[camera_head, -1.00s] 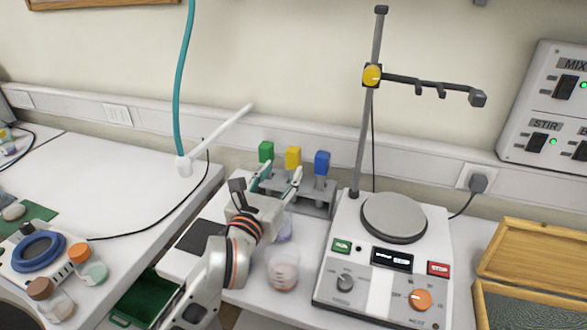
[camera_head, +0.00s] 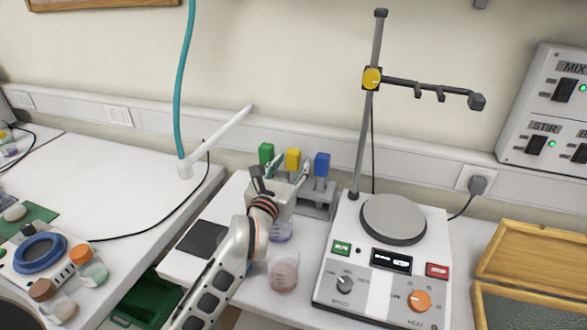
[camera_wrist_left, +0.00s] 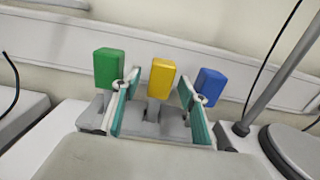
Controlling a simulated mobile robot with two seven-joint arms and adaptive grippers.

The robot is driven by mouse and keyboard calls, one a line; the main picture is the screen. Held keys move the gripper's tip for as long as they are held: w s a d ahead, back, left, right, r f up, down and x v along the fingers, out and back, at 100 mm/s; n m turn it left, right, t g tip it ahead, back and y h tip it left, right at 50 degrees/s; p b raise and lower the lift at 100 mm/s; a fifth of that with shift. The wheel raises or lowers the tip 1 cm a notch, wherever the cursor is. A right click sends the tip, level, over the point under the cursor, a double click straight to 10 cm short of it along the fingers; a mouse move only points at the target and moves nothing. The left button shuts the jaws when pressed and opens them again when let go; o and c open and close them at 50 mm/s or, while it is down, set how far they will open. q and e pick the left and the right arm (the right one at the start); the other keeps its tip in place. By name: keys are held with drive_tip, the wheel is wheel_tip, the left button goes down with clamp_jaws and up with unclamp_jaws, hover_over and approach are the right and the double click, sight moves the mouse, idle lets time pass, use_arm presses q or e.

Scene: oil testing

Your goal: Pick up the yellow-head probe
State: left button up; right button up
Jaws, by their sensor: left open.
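The yellow-head probe (camera_head: 293,159) stands upright in a grey rack (camera_head: 318,205), between a green-head probe (camera_head: 266,152) and a blue-head probe (camera_head: 322,164). My left gripper (camera_head: 287,174) is open at the rack, just in front of the yellow head. In the left wrist view the yellow head (camera_wrist_left: 162,78) shows between the two teal-lined fingers (camera_wrist_left: 157,103), apart from both. The green head (camera_wrist_left: 108,68) lies outside the left finger and the blue head (camera_wrist_left: 209,86) outside the right finger, both close to the fingers. The lower part of the yellow probe is hidden in the rack. My right gripper is not in view.
A hot-plate stirrer (camera_head: 385,265) with a tall stand and clamp arm (camera_head: 430,85) is right of the rack. A jar (camera_head: 283,273) stands in front, near my left arm.

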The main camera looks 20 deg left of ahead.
use_arm(q)
drive_tip(key=c, duration=1.2)
drive_tip(key=shift+r, duration=0.1)
